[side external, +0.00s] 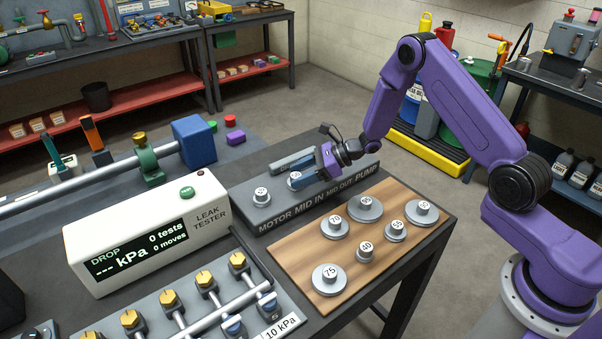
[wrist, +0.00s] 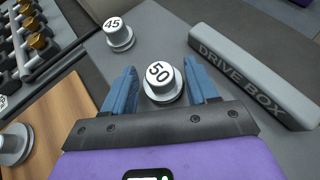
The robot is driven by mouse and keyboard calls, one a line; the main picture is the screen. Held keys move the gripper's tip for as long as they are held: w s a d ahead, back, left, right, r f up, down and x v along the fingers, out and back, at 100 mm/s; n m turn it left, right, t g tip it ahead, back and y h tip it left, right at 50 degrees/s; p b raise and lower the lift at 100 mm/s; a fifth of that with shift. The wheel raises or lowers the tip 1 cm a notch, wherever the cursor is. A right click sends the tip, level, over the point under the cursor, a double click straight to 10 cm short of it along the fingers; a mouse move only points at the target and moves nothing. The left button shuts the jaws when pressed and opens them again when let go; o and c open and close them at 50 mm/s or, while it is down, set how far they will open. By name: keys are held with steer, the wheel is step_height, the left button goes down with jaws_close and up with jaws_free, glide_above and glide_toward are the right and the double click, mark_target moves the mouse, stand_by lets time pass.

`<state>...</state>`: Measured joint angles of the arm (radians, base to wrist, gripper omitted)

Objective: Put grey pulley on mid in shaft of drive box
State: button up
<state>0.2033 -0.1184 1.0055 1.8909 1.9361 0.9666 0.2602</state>
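The grey drive box (side external: 340,193) lies on the bench, with MOTOR, MID IN, MID OUT and PUMP along its front. A grey pulley marked 45 (side external: 261,196) stands at the MOTOR end; it also shows in the wrist view (wrist: 119,37). A second grey pulley, marked 50 (wrist: 160,88), stands upright at the MID IN place, partly hidden in the side view. My gripper (side external: 304,177) is low over the box. In the wrist view its blue fingers (wrist: 161,86) are open on either side of the 50 pulley, with narrow gaps.
A wooden board (side external: 290,250) in front of the box holds several grey pulleys, including 75 (side external: 329,278) and 40 (side external: 366,249). A white leak tester (side external: 150,240) stands left. The raised DRIVE BOX bar (wrist: 250,75) runs close behind the pulley.

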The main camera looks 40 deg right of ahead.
steer(key=shift+o, duration=0.8)
steer(key=shift+r, duration=0.2)
steer(key=v, duration=1.2)
steer(key=s+a+r+n+g+h, duration=0.1)
steer(key=s+a+r+n+g, duration=0.2)
steer(key=s+a+n+g, duration=0.4)
steer(key=s+a+r+n+g, duration=0.25)
steer(key=s+a+n, duration=0.25)
steer(key=s+n, duration=0.4)
steer(key=s+d+r+n+t+h, duration=0.1)
steer(key=s+d+r+n+h, duration=0.1)
steer(key=s+n, duration=0.7)
steer(key=s+d+r+n+t+h, duration=0.2)
steer(key=s+n+h, duration=0.4)
steer(key=s+n, duration=0.4)
steer(key=d+r+n, duration=0.1)
steer(key=d+n, duration=0.1)
steer(key=shift+s+d+h, duration=0.25)
steer(key=shift+d+h, duration=0.1)
steer(key=shift+h, duration=0.05)
